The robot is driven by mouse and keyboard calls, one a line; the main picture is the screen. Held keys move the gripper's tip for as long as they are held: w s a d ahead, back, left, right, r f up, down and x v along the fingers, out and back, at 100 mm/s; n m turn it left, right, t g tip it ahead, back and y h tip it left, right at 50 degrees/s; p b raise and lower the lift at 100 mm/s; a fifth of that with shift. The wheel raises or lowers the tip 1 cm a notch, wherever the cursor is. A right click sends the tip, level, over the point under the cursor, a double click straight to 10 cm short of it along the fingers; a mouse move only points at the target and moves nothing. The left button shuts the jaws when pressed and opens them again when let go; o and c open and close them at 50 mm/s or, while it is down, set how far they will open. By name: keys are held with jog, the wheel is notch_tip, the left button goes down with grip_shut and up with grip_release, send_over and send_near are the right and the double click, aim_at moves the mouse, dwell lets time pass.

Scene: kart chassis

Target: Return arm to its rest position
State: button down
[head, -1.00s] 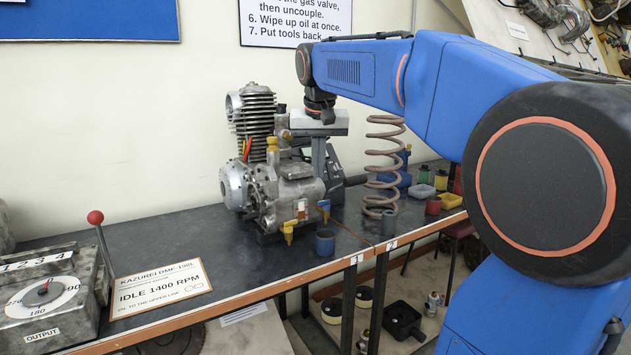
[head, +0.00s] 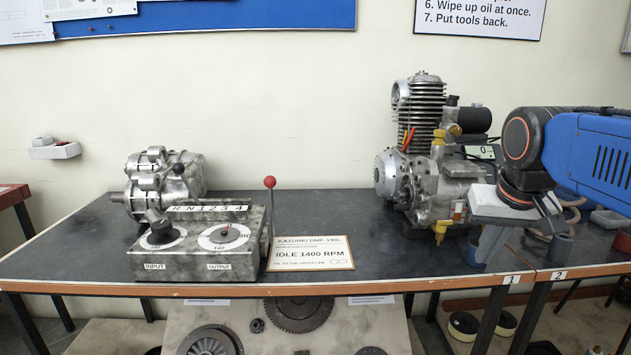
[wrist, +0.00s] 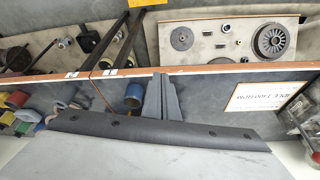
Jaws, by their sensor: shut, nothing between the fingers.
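My blue arm (head: 598,160) reaches in from the right edge of the head view. My gripper (head: 474,260) hangs below its pale grey body, in front of the lower right of the engine (head: 418,178), and hides part of it. In the wrist view my gripper (wrist: 162,82) shows as two grey fingers closed together, with nothing between them. A blue cup (wrist: 133,96) stands beside the fingers in that view. I cannot tell the exact gap between the fingers and the bench.
The dark bench (head: 75,235) carries a gearbox (head: 165,182), a control box with dials (head: 197,248), a red-knobbed lever (head: 270,184) and an idle-speed placard (head: 311,253). Bench 2 joins on the right. Gears stand on a low panel (head: 255,335).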

jog(key=s+a+f+n, duration=0.1)
jog(key=s+f, duration=0.5)
jog(key=f, duration=0.1)
jog(key=s+a+f+n, duration=0.1)
jog(key=s+a+f, duration=0.1)
jog(key=s+f, duration=0.4)
notch_tip(320, 180, down, 2)
jog(key=shift+s+a+f+t+y, duration=0.15)
jog(key=shift+s+a+t+y, duration=0.15)
jog(key=shift+y, duration=0.1)
